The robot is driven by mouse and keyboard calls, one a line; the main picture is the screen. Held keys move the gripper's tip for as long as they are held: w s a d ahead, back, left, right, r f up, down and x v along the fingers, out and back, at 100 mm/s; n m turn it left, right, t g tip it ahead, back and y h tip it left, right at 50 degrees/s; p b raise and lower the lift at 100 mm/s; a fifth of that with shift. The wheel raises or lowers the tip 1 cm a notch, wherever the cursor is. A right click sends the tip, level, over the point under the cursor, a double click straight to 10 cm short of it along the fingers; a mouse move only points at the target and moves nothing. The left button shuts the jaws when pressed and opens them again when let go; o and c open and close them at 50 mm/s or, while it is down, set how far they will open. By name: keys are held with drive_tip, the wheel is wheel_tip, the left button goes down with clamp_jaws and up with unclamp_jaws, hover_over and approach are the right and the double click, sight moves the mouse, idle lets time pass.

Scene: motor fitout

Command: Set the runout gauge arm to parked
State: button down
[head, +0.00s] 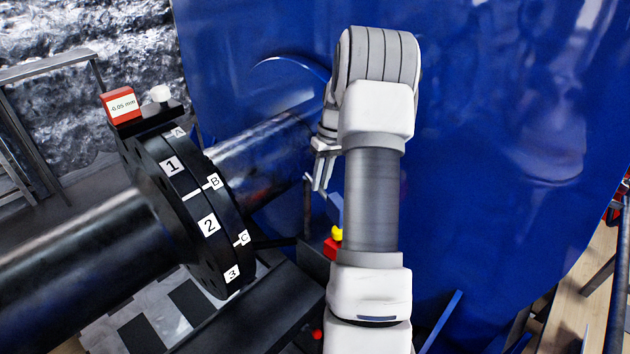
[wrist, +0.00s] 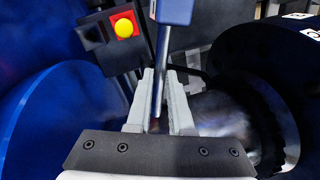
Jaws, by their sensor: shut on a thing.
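My gripper (head: 321,182) is beside the dark shaft, left of my arm in the head view. In the wrist view my gripper (wrist: 161,85) is shut on a thin grey metal bar (wrist: 161,50) that runs between its fingers. A blue block (wrist: 172,11) sits at the bar's upper end in that view. The bar may be the runout gauge arm; I cannot tell for sure. A red box (head: 121,106) marked "0.05 mm" stands on top of the black flange, with a white knob (head: 160,93) beside it. My fingers partly hide the bar.
The black flange (head: 215,205) with number and letter labels joins two thick shafts. A yellow button on a red box (wrist: 123,27) is close to the gripper; its yellow top (head: 337,232) also shows in the head view. A large blue wall (head: 500,140) stands behind.

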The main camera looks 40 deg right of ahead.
drive_tip(key=shift+d+n, duration=0.6)
drive_tip(key=shift+n, duration=0.3)
drive_tip(key=c, duration=0.8)
unclamp_jaws()
drive_tip(key=d+r, duration=0.1)
drive_tip(key=r, duration=0.4)
drive_tip(key=d+r, duration=0.1)
drive_tip(key=r, duration=0.5)
drive_tip(key=d+r, duration=0.1)
drive_tip(key=r, duration=0.5)
drive_tip(key=shift+d+r+p, duration=0.1)
drive_tip(key=shift+d+p, duration=0.1)
drive_tip(key=shift+p, duration=0.15)
